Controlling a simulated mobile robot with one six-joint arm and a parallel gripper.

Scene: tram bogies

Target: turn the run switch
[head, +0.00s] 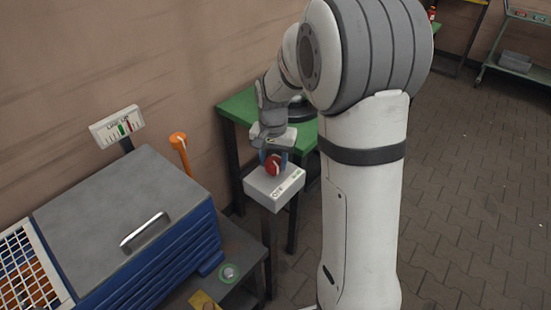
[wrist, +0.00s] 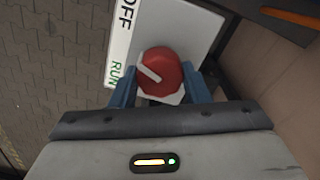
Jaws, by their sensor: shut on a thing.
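The run switch is a red round knob (wrist: 163,72) with a white pointer line, on a light grey box (wrist: 196,31). The box carries the words OFF and RUN along one side. In the wrist view the pointer line slants up and left, between the two words. My gripper (wrist: 160,88) has its blue fingers on either side of the knob and is shut on it. In the head view the knob (head: 273,165) shows on top of the box (head: 262,184), which stands on a dark post, with my gripper (head: 273,157) over it.
A blue drawer cabinet (head: 170,250) with a grey top stands at the left. A green table (head: 240,106) stands behind the switch box. Paved floor (head: 460,170) is clear at the right.

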